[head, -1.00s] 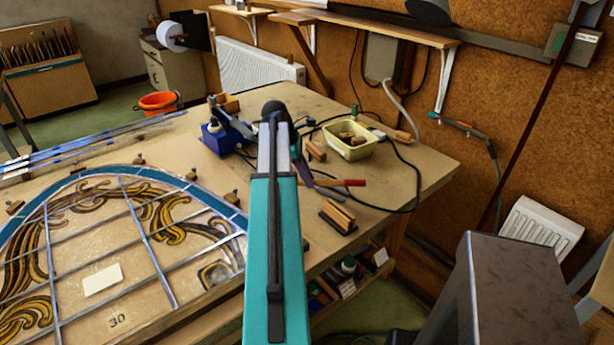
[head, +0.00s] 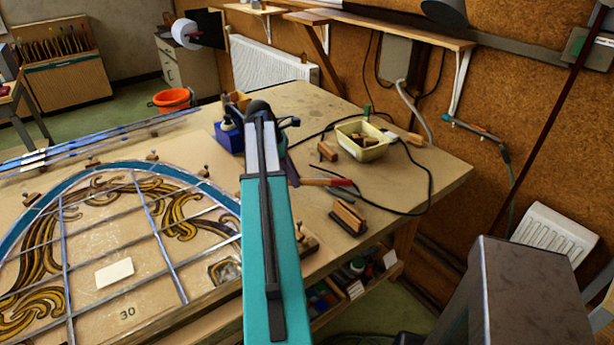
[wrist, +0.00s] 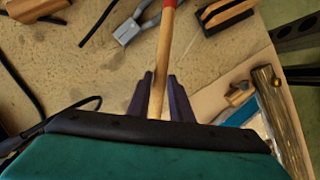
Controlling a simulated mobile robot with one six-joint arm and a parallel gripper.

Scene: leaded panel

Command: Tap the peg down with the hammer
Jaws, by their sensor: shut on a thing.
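My gripper (wrist: 161,98) is shut on the pale wooden handle of the hammer (wrist: 158,92). The handle's red part (wrist: 169,2) runs out of the top of the wrist view. The wrist view shows a peg block (wrist: 240,93) right of the gripper, beside the panel edge. I cannot tell which peg is meant.
The leaded panel (head: 150,240) covers the bench's left part. Grey-handled pliers (wrist: 128,30) and a wooden block (head: 347,217) lie near the hammer. A cream tub (head: 363,153), a blue stand (head: 229,138) and loose black cables occupy the back. The bench's right corner is clear.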

